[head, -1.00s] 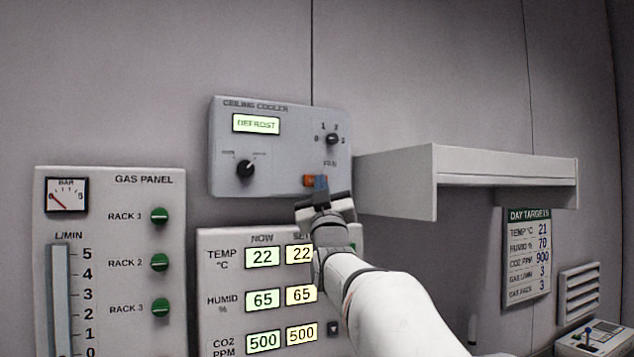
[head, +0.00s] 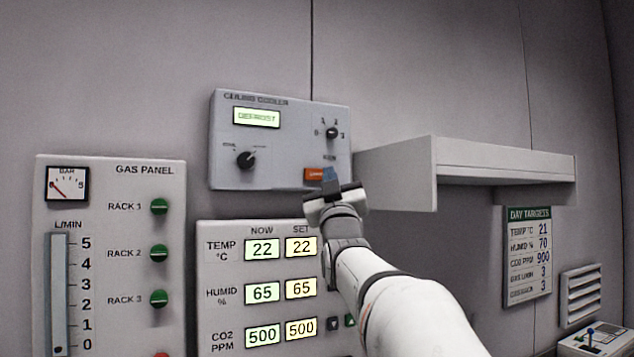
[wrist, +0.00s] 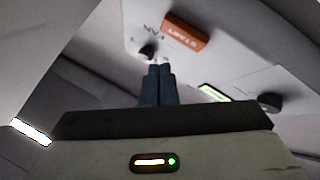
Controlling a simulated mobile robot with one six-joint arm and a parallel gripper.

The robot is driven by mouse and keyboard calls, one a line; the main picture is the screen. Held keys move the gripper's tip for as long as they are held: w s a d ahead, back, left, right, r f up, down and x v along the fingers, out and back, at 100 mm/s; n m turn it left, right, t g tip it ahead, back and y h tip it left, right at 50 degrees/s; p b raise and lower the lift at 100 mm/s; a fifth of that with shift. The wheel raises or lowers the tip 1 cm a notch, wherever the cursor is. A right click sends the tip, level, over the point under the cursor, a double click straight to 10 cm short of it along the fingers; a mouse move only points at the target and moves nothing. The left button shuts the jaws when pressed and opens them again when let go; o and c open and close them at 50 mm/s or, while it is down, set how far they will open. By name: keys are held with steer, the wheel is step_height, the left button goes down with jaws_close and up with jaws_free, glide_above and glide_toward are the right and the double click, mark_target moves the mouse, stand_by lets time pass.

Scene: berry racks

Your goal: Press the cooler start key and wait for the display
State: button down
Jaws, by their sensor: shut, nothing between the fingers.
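The ceiling cooler panel (head: 290,150) is a grey box on the wall. Its green display (head: 256,117) reads DEFROST. The orange start key (head: 313,174) is at the panel's lower right, and in the wrist view it is an orange block (wrist: 184,33) marked START. My gripper (head: 329,173) is shut and empty, its blue fingertips just right of the key in the head view. In the wrist view the fingertips (wrist: 159,70) point below and left of the key, near a black knob (wrist: 147,52), apart from the key in the picture. Exact depth to the panel is unclear.
A white shelf (head: 505,163) juts from the wall right of my gripper. The climate panel (head: 228,228) is below the cooler, and the gas panel (head: 130,185) is at left. A mode knob (head: 246,160) sits on the cooler's left.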

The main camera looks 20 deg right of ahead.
steer(key=s+b, duration=0.1)
steer(key=s, duration=0.1)
steer(key=shift+s, duration=0.35)
steer(key=shift+f, duration=0.1)
stand_by(0.3)
steer(key=a+f+g+y+p, duration=0.15)
steer(key=a+f+g, duration=0.35)
steer(key=f, duration=0.9)
steer(key=a+f+g+y+p, duration=0.1)
steer(key=a+f+g+y, duration=0.35)
steer(key=f, duration=0.85)
steer(key=s+a+f+g, duration=0.3)
steer(key=s+f+g, duration=0.3)
steer(key=s+f, duration=0.6)
steer(key=s+a+f+g+y+p, duration=0.1)
steer(key=s+a+f+g, duration=0.2)
steer(key=s+f+g, duration=0.4)
steer(key=s+f, duration=0.5)
steer(key=shift+a+m+p, duration=0.2)
steer(key=shift+m+p, duration=0.1)
steer(key=shift+m, duration=0.1)
steer(key=shift+g, duration=0.25)
steer(key=c, duration=2.1)
jaws_free()
steer(key=shift+c, duration=0.2)
